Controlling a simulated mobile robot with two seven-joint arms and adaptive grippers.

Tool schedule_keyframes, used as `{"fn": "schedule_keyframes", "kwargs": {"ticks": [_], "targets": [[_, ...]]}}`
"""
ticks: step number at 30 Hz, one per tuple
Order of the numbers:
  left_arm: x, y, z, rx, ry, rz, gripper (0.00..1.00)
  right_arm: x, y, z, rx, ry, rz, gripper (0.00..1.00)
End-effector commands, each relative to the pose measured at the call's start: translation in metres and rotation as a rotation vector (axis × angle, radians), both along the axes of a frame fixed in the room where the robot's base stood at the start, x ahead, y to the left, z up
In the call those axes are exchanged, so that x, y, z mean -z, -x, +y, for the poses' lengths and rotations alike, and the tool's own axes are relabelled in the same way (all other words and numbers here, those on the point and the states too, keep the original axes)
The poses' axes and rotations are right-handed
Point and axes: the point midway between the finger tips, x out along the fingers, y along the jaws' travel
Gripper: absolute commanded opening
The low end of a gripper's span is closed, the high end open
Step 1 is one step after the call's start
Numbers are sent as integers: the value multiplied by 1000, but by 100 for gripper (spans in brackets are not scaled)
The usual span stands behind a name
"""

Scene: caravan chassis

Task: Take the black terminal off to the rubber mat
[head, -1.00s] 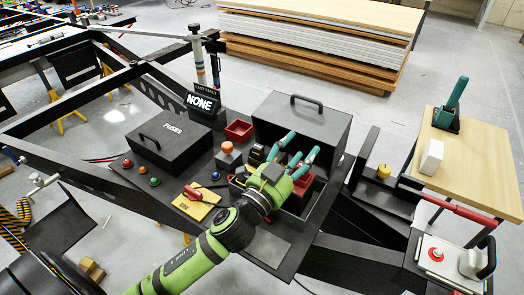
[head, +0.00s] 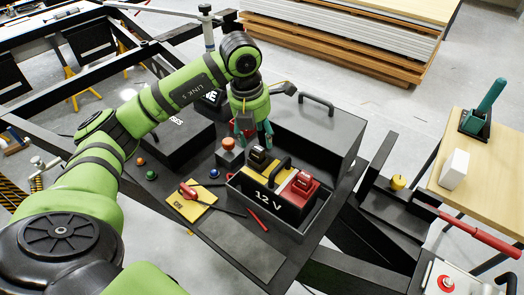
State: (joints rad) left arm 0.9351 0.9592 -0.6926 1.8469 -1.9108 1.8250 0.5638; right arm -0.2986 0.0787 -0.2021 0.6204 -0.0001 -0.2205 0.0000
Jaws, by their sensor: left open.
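The black terminal (head: 259,156) sits on the far left part of the battery (head: 266,196), which is marked 12 V and stands in an open box. The red terminal (head: 301,184) is on the battery's right part. A dark grey flat patch (head: 254,258) at the front of the black bench looks like the rubber mat; it is bare. My left gripper (head: 254,132) points down just behind and above the black terminal, its teal fingers apart and empty. I cannot tell whether a finger touches the terminal. My right gripper is not in view.
The box's raised lid (head: 314,135) with a handle stands right of my gripper. A red-orange button (head: 228,146) is close on its left. A yellow card (head: 191,201) with a red-handled tool and a thin red stick (head: 257,220) lie near the box.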

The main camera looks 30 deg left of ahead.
Motion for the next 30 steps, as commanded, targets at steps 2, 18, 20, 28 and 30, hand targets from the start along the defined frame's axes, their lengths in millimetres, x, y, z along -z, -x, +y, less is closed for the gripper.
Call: {"fn": "schedule_keyframes", "kwargs": {"ticks": [2, 18, 20, 28, 30], "targets": [[3, 1, 7, -15, -25, 11, 57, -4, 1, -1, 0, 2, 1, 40], [65, -13, 5, -12, -23, 9, 57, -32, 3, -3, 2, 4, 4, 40], [67, -13, 5, -12, -23, 8, 57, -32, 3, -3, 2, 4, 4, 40], [67, -13, 5, -12, -23, 8, 17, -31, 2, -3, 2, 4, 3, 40], [67, -13, 5, -12, -23, 7, 0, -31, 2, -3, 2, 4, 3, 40]]}}
